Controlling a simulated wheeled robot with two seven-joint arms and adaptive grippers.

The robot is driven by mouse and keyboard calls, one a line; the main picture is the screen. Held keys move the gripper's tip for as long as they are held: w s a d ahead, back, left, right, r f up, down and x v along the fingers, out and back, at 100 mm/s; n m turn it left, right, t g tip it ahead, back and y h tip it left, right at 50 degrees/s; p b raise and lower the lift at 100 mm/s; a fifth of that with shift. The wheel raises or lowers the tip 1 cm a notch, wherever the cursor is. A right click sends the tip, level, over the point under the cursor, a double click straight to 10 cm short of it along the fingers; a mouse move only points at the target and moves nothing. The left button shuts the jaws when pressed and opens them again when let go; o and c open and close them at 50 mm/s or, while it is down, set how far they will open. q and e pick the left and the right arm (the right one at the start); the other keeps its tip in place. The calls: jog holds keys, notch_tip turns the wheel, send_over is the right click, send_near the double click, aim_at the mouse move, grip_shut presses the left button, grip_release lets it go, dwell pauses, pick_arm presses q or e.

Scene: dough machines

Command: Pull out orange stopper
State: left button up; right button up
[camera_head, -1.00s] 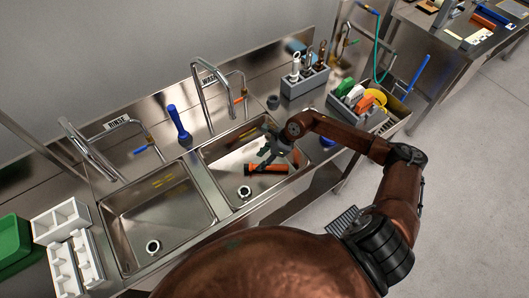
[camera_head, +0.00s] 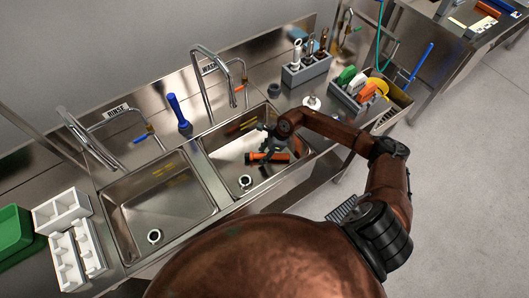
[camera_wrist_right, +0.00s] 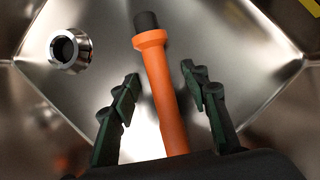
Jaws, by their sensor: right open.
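The orange stopper (camera_head: 279,157), a long orange tube with a dark tip, lies in the right-hand sink basin marked WASH. In the right wrist view the stopper (camera_wrist_right: 163,95) runs up the middle, its flared collar and black end pointing away from me. My right gripper (camera_head: 268,146) is down in that basin at the stopper. In the wrist view its dark green fingers (camera_wrist_right: 160,80) are open, one on each side of the shaft, with visible gaps. My left gripper is not in view.
A metal drain ring (camera_wrist_right: 70,50) sits left of the stopper on the basin floor. Basin walls surround my gripper. A tall faucet (camera_head: 215,85) stands behind. A grey tool holder (camera_head: 306,70) and a bin of coloured tools (camera_head: 372,100) stand right. The left basin (camera_head: 160,205) is empty.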

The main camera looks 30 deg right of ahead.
aim_at(260, 154)
jog(key=shift+c, duration=0.3)
grip_shut()
dwell(0.6)
jog(key=shift+r, duration=0.45)
dwell(0.4)
jog(key=shift+r+p, duration=1)
jog(key=shift+r, duration=0.3)
notch_tip(260, 154, up, 6)
jog(key=p, duration=0.3)
jog(key=shift+r, duration=0.15)
